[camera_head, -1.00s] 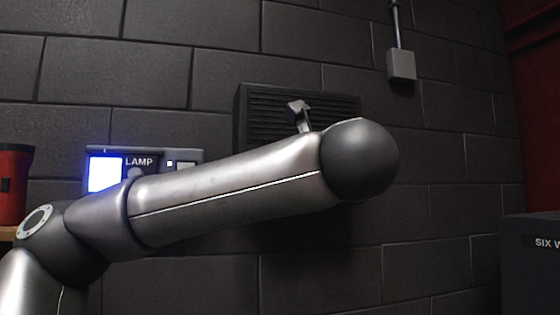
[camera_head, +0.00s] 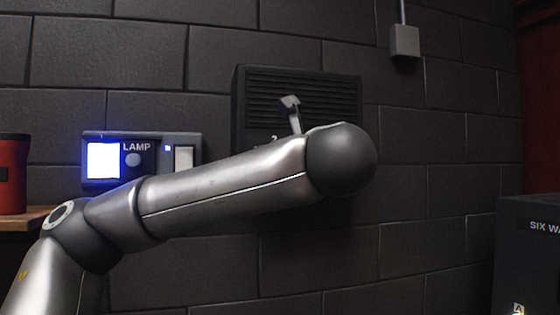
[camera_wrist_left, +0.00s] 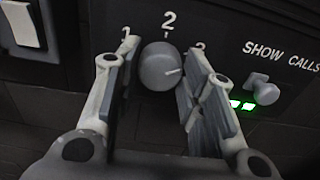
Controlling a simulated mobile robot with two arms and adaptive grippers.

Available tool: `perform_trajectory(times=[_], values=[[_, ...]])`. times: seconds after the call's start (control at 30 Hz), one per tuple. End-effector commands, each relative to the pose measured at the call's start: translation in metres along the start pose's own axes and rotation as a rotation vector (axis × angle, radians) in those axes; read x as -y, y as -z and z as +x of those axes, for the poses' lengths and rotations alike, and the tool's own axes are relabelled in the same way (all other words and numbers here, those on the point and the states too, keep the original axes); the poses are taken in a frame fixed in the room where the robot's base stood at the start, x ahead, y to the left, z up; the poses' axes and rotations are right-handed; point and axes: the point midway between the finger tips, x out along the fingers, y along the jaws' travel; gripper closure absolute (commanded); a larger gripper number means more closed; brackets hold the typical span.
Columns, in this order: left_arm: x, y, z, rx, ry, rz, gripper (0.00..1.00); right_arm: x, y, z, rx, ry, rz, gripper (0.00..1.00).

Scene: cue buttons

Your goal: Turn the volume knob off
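The volume knob (camera_wrist_left: 160,66) is a round grey knob on a dark panel in the left wrist view. Numbers 1, 2 and one partly hidden numeral stand around it. Its pale mark points right and slightly up. My left gripper (camera_wrist_left: 160,50) is open, with one finger on each side of the knob; I cannot tell whether either touches it. In the head view, my left arm crosses in front of the black slatted box (camera_head: 310,88) and hides the knob. My right gripper is not in view.
A SHOW CALLS button (camera_wrist_left: 262,88) with green lights sits right of the knob. A LAMP panel (camera_head: 136,178) with a lit screen and white switch (camera_head: 184,158) is left of the box. A red canister (camera_head: 13,180) stands far left, a dark cabinet (camera_head: 528,260) at right.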

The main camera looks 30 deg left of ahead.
Motion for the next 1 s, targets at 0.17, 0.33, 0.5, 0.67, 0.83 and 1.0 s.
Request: perform_trajectory(times=[0.17, 0.33, 0.5, 0.67, 0.83, 1.0], values=[[0.0, 0.0, 0.0, 0.0, 0.0, 0.0, 0.9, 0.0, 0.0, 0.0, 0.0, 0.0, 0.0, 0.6], [0.0, 0.001, 0.0, 0.0, 0.0, -0.009, 0.9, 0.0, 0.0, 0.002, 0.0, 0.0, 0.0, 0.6], [0.0, 0.003, 0.0, -0.001, 0.0, -0.056, 0.9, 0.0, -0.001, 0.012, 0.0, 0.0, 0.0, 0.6], [0.001, 0.006, 0.0, -0.001, 0.002, -0.149, 0.9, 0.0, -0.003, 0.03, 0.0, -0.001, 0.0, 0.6], [0.001, 0.008, 0.0, -0.001, 0.001, -0.291, 0.9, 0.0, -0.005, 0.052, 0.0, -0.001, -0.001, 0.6], [0.001, 0.007, 0.0, -0.003, 0.001, -0.452, 0.9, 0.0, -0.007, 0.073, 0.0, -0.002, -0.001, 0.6]])
